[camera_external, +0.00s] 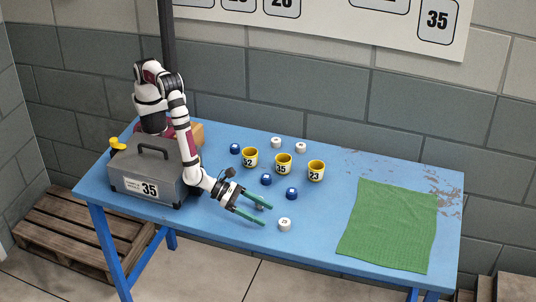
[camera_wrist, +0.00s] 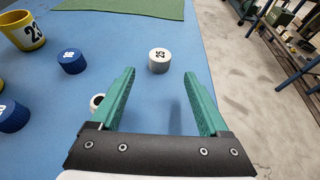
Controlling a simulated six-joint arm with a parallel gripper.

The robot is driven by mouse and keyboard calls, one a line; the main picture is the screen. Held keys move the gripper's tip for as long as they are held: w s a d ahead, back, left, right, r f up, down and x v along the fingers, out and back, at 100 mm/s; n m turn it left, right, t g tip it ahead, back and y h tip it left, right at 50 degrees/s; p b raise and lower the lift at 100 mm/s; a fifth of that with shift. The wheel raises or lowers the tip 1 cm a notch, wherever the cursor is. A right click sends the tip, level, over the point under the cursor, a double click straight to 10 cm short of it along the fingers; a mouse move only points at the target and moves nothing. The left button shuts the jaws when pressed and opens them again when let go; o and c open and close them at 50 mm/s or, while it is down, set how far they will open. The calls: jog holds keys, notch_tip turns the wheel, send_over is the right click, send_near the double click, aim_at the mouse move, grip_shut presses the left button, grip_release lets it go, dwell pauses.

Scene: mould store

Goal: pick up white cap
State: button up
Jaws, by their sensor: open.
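A white cap (camera_external: 285,224) with a dark number on top stands near the table's front edge, just beyond my gripper's fingertips. In the wrist view the white cap (camera_wrist: 159,60) is ahead of the gap between the fingers, untouched. My gripper (camera_external: 267,216) is open and empty, with two green fingers low over the table; they also show in the wrist view (camera_wrist: 159,80). Another white cap (camera_wrist: 96,103) is partly hidden behind the left finger in the wrist view. Two more white caps, one left (camera_external: 276,143) and one right (camera_external: 301,147), stand at the back.
Yellow cups numbered 52 (camera_external: 250,158), 35 (camera_external: 283,164) and 23 (camera_external: 316,171) stand mid-table. Blue caps (camera_external: 235,149) (camera_external: 266,180) (camera_external: 291,194) stand around them. A green cloth (camera_external: 390,225) lies at right. A grey toolbox (camera_external: 150,172) stands at left. Clear table separates cap and cloth.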

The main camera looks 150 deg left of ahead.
aim_at(285, 226)
jog(key=x, duration=0.6)
jog(key=shift+a, duration=0.15)
grip_shut()
